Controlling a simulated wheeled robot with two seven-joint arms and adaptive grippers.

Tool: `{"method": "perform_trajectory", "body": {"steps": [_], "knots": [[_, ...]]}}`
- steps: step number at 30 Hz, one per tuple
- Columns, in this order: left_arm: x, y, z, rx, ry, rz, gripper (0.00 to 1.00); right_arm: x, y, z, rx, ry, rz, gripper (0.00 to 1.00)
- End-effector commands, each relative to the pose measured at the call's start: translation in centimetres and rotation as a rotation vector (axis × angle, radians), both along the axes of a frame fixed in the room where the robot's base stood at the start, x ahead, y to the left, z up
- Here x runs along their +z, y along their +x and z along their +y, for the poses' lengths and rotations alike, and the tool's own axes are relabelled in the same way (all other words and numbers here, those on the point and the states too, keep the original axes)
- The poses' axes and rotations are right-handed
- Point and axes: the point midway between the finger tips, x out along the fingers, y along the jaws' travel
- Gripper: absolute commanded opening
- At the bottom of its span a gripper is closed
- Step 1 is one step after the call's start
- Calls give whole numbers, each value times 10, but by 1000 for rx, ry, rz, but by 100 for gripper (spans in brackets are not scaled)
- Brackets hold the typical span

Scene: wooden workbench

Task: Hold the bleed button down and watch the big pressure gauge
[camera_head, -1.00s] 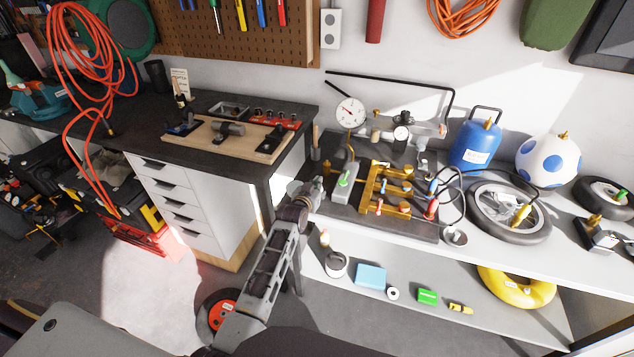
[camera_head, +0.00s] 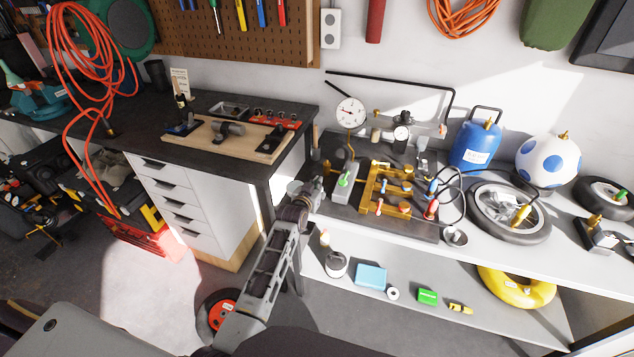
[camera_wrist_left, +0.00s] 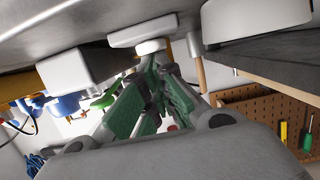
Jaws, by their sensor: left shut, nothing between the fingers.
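The big pressure gauge (camera_head: 350,111) stands upright on a brass stem at the back of the dark mat, its white dial facing me; the reading is too small to make out. My left gripper (camera_head: 319,185) is shut and empty at the front left of the mat, left of a grey block with a green lever (camera_head: 343,180). In the left wrist view the shut fingers (camera_wrist_left: 152,62) reach a white round button (camera_wrist_left: 150,47) on a pale plate, seemingly the bleed button. Fingertips and button look in contact or nearly so. In the head view I cannot make out the button.
A brass manifold (camera_head: 388,190) with coloured handles lies right of the grey block. A blue tank (camera_head: 474,146) and a wheel (camera_head: 509,212) stand further right. A drawer cabinet (camera_head: 190,205) is on the left. The shelf (camera_head: 320,262) below holds small items.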

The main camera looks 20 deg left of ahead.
Motion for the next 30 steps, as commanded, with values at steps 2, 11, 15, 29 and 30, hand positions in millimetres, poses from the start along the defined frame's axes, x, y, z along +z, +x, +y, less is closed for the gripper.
{"method": "perform_trajectory", "body": {"steps": [2, 11, 15, 29, 30], "knots": [[-4, -1, 0, 0, 0, 8, 0, 0, 0, -2, 1, -1, 0, 0], [-4, -1, 0, 0, 0, 9, 0, 0, 0, -14, 5, -15, 0, 0], [-5, -1, 0, 0, 0, 9, 0, 0, 0, -19, 6, -20, 0, 0], [-5, -2, 0, 0, 0, 9, 0, 0, 0, -8, 2, -8, 0, 0], [-5, -2, 0, 0, 0, 9, 0, 0, 0, -6, 1, -6, 0, 0]]}}
